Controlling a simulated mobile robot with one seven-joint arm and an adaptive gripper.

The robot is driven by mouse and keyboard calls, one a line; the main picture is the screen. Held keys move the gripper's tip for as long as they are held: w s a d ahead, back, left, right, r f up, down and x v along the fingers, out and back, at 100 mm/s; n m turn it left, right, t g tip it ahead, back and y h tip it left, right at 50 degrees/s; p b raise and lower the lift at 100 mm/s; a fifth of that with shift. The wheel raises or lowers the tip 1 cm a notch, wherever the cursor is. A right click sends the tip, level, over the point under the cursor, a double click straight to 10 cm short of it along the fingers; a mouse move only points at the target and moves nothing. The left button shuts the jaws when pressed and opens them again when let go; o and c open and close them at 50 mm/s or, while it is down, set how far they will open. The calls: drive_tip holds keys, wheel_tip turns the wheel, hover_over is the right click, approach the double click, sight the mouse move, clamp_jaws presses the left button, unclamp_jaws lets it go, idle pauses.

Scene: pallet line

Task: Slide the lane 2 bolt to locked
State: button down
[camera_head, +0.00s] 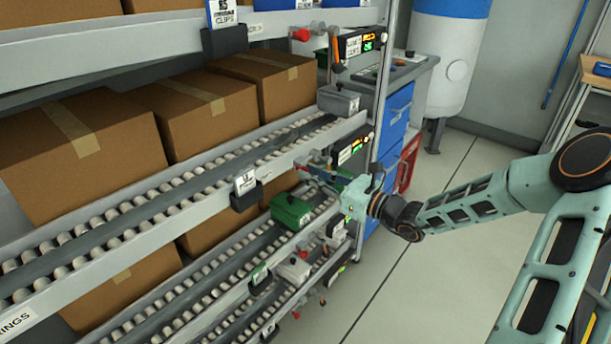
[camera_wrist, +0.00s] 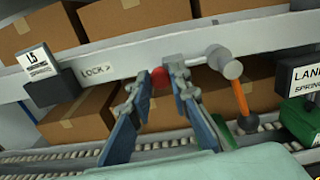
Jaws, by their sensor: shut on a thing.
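A red knob (camera_wrist: 160,80), apparently the bolt's handle, sits at the front rail (camera_wrist: 122,62) in the wrist view, right of a "LOCK >" label (camera_wrist: 97,71) whose arrow points right. My gripper (camera_wrist: 162,76) has its two blue fingers on either side of the knob and is shut on it. The fingers partly cover the knob and hide the bolt's body. I cannot read the lane number there.
An orange-handled lever with a grey round end (camera_wrist: 240,95) hangs close right of my fingers. A lane sign (camera_wrist: 304,78) is farther right and a card holder (camera_wrist: 45,80) left. A green bin (camera_head: 291,211) sits on rollers below. Open floor (camera_head: 420,270) lies right of the rack.

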drive_tip(key=shift+w+d+r, duration=0.15)
drive_tip(key=shift+w+d, duration=0.05)
drive_tip(key=c, duration=1.8)
unclamp_jaws()
drive_tip(key=shift+o, duration=0.2)
drive_tip(key=v, duration=1.2)
